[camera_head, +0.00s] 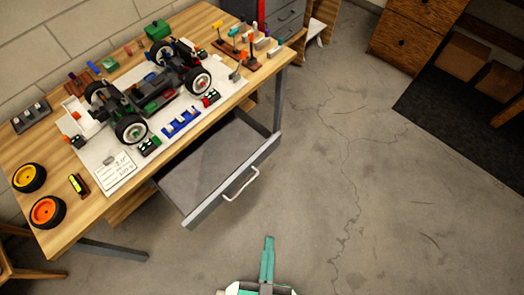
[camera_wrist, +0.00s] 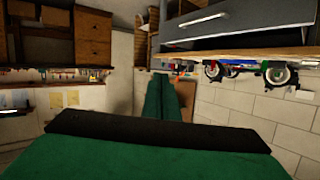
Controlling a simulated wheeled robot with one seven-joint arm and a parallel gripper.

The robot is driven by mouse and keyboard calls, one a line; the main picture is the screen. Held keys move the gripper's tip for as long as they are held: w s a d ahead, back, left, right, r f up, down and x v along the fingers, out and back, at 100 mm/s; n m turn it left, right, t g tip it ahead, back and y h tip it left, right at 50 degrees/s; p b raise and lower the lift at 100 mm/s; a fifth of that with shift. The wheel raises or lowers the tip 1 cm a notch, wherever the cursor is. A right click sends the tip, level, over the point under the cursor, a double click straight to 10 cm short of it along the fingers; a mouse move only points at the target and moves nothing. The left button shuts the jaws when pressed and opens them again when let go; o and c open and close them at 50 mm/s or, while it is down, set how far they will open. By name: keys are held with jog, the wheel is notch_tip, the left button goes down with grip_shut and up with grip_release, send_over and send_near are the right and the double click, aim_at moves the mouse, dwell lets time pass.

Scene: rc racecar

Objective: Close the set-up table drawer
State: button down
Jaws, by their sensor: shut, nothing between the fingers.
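The set-up table (camera_head: 217,115) stands at the left in the head view. Its grey drawer (camera_head: 200,222) is pulled out toward the open floor, and its inside looks empty where it shows. A pale bar handle (camera_head: 241,185) is on the drawer's front. My gripper (camera_head: 267,240) is at the bottom of the head view, with its green fingers together and empty. It is apart from the drawer, below and to the right of the handle in the picture. In the upside-down wrist view, the drawer front (camera_wrist: 265,20) and handle (camera_wrist: 197,22) are at the upper right, beside my fingers (camera_wrist: 163,78).
A grey drawer cabinet (camera_head: 285,18) stands behind the table, and a wooden cabinet (camera_head: 405,35) is at the upper right. The concrete floor (camera_head: 370,200) right of the drawer is clear.

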jog(key=w+d+f+m+g, duration=0.15)
jog(key=f+m, duration=0.25)
jog(key=f, duration=0.5)
jog(key=w+d+f+m+g, duration=0.1)
jog(key=w+f+m+g, duration=0.15)
jog(key=f+m, duration=0.45)
jog(key=m+y, duration=1.3)
jog(key=y, duration=0.2)
send_near(263, 152)
jog(key=x, duration=0.6)
jog(key=shift+w+a, duration=0.15)
jog(key=shift+a, duration=0.05)
jog(key=shift+w, duration=0.1)
